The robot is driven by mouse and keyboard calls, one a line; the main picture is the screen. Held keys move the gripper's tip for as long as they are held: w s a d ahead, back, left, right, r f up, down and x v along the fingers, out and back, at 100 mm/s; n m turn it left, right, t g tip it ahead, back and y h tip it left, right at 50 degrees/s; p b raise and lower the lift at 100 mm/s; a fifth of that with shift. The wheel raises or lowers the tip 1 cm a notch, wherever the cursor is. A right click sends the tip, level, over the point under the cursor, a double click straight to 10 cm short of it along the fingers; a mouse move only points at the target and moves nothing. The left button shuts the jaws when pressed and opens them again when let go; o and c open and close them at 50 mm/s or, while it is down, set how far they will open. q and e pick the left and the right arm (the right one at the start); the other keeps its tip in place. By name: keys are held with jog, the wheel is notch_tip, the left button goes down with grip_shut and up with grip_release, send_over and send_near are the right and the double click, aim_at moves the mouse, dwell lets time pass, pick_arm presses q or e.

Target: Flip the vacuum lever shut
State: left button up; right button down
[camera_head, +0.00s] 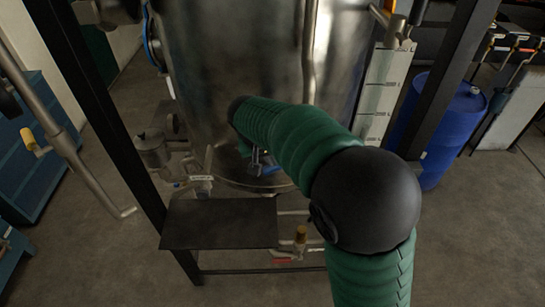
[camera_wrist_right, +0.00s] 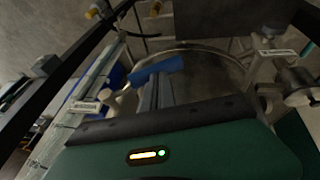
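My right arm comes in from the lower right in the head view and reaches the bottom of the steel tank (camera_head: 262,60). My right gripper (camera_head: 262,160) is small there and partly hidden by the arm. In the right wrist view its two grey fingers (camera_wrist_right: 156,92) lie close together. A blue bar (camera_wrist_right: 157,70) crosses at their tips; it could be a lever handle, but I cannot tell whether the fingers grip it. White labels (camera_head: 200,178) by the fittings are too small to read, so I cannot single out the vacuum lever. My left gripper is out of view.
Black frame posts (camera_head: 95,115) flank the tank. A blue drum (camera_head: 440,125) stands at right and blue cabinets (camera_head: 32,150) at left. Open floor lies at lower left.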

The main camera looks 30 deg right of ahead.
aim_at(274, 169)
jog(key=shift+f, duration=0.2)
jog(key=shift+s+d+f+n+g+h+b, duration=0.15)
jog(key=shift+f+n+g+h+b, duration=0.15)
jog(key=shift+f+g+h+b, duration=0.8)
jog(key=s+d+f+n+g+h+b, duration=0.1)
jog(key=s+d+f+g+h+b, duration=0.1)
jog(key=d+f+h+b, duration=0.1)
jog(key=shift+d+f+n+h+b, duration=0.35)
jog(key=shift+f+h+b, duration=0.55)
jog(key=shift+h, duration=0.9)
jog(key=shift+s+f, duration=0.1)
jog(key=shift+f, duration=0.1)
jog(key=shift+d, duration=0.1)
